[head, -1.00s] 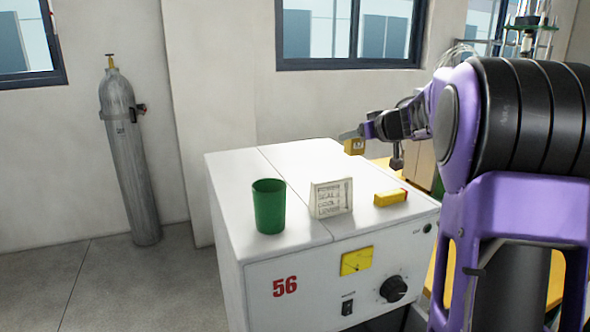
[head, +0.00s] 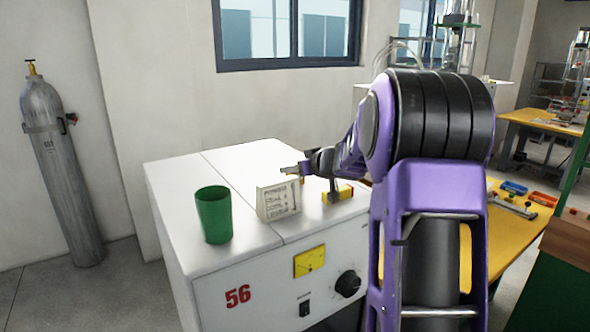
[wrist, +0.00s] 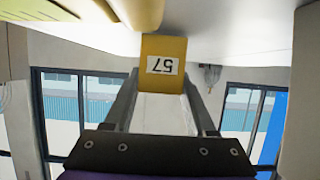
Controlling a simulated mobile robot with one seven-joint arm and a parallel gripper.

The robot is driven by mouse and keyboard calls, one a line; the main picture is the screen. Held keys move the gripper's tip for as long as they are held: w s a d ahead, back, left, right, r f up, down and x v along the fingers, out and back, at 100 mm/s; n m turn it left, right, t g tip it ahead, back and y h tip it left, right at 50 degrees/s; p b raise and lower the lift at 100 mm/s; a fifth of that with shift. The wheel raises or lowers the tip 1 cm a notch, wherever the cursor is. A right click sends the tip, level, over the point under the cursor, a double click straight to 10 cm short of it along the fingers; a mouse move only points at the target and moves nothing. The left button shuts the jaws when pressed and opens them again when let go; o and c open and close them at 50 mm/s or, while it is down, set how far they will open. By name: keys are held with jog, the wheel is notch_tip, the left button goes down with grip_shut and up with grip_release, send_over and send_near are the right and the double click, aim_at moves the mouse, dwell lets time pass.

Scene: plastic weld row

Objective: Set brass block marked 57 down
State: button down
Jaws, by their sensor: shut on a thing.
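My gripper (wrist: 163,95) is shut on the brass block marked 57 (wrist: 163,62). In the wrist view the block sits between the two fingertips, its white label upside down and facing the camera. In the head view my gripper (head: 296,170) is low over the white cabinet top (head: 237,160), behind the small sign (head: 278,199). The block is mostly hidden there. I cannot tell whether it touches the top.
A green cup (head: 213,214) stands left of the sign, and a yellow block-shaped thing (head: 338,194) lies right of it. The rear left of the cabinet top is clear. A yellow table (head: 510,215) stands at right; a gas cylinder (head: 62,160) is far left.

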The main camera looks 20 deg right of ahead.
jog(key=shift+f, duration=0.15)
jog(key=shift+c, duration=1.1)
grip_release()
jog(key=shift+f, duration=0.15)
jog(key=shift+s+r, duration=0.15)
jog(key=shift+r, duration=0.1)
jog(key=v, duration=1.1)
jog(key=shift+s, duration=0.35)
